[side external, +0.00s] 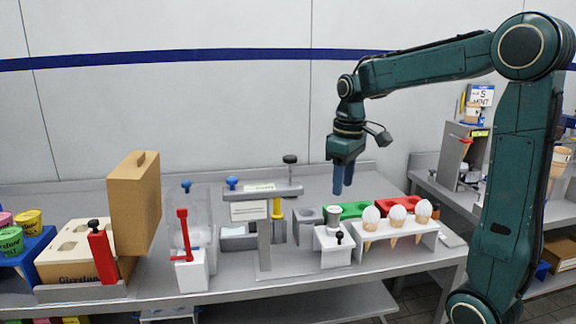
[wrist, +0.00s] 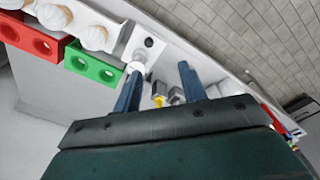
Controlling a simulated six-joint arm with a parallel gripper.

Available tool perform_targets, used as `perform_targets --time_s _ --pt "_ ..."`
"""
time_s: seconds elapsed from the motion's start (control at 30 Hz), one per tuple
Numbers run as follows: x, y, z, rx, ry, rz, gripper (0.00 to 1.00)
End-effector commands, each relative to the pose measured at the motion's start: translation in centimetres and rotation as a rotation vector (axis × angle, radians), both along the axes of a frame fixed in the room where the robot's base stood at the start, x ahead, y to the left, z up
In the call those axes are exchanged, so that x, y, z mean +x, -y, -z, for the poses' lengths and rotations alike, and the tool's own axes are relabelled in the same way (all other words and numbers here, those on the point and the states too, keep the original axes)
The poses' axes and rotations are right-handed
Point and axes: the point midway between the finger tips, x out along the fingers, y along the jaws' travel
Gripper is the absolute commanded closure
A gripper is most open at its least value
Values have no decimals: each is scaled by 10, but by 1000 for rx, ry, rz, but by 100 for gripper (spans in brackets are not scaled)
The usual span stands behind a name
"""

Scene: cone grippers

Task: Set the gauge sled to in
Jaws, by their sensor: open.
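No readable label marks the gauge sled. It may be part of the white block (side external: 333,248) with a pale upright cylinder (side external: 333,216) on top and a small black knob (side external: 339,238) in front, but I cannot tell. A grey bracket (side external: 305,229) stands to its left, beside the grey press frame (side external: 264,240). My gripper (side external: 343,192) is open and empty, pointing down above the bench behind the white block. In the wrist view the blue fingers of my gripper (wrist: 158,90) are apart with nothing held between them.
A white rack (side external: 398,240) of ice cream cones stands at right, with green (side external: 356,209) and red (side external: 400,204) holders behind. A clear-sided unit with a red lever (side external: 183,232) and a box with a brown lid (side external: 134,205) stand left.

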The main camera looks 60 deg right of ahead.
Motion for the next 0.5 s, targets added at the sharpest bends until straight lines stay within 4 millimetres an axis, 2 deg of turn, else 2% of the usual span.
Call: perform_targets --time_s 0.1,0.2,0.5 --pt "7 19 7 15 -33 3 58" --pt "10 27 10 23 -48 2 58" --pt "11 31 13 26 -55 -1 58"
